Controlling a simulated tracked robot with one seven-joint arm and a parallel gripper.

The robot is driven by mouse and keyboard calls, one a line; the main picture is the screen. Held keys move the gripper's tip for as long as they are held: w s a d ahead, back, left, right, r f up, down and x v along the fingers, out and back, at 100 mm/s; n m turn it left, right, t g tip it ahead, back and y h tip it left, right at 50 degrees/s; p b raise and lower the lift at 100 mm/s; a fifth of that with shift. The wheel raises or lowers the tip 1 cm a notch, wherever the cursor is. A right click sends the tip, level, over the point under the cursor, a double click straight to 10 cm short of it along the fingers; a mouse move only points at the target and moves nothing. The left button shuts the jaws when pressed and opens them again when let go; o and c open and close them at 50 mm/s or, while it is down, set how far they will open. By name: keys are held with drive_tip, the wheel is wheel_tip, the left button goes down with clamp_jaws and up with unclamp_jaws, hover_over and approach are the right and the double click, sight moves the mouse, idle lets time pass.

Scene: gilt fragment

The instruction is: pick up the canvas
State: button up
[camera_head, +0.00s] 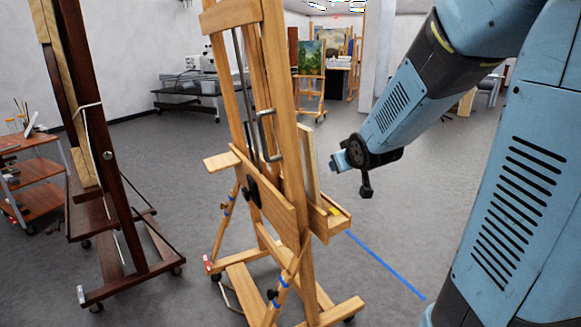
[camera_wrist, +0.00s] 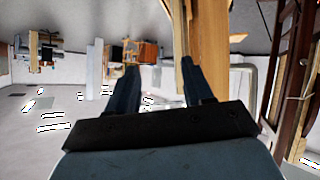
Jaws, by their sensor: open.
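The canvas (camera_head: 310,160) is a pale, thin panel seen almost edge-on in the head view. It stands upright on the tray of a light wooden easel (camera_head: 280,100), and the easel hides part of it. My gripper (camera_head: 338,163) is just right of the canvas in the head view, with a small gap showing between them. In the wrist view my gripper (camera_wrist: 159,67) has its two dark fingers spread, with nothing held between them. The light wood of the easel (camera_wrist: 208,50) rises behind the right finger there. I cannot clearly tell the canvas from the easel in that view.
A dark wooden easel (camera_head: 120,170) stands at the left, with a shelved cart (camera_head: 35,170) beyond it. More easels with paintings (camera_head: 310,58) and an equipment table (camera_head: 185,95) are at the back. The grey floor around the light easel is mostly clear, with a blue line (camera_head: 385,265) on it.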

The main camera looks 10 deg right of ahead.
drive_tip(key=w+f+n+t+y, duration=0.2)
drive_tip(key=w+f, duration=0.3)
drive_tip(key=w, duration=0.2)
drive_tip(key=t+y, duration=0.3)
drive_tip(key=y, duration=0.1)
approach(314, 171)
drive_tip(key=w, duration=0.1)
drive_tip(key=shift+n, duration=0.3)
drive_tip(key=x, duration=0.9)
drive_tip(key=shift+a, duration=0.1)
drive_tip(key=shift+r+x, duration=0.15)
drive_tip(key=shift+x, duration=1.15)
drive_tip(key=shift+r+x, duration=0.15)
drive_tip(key=shift+x, duration=1.2)
clamp_jaws()
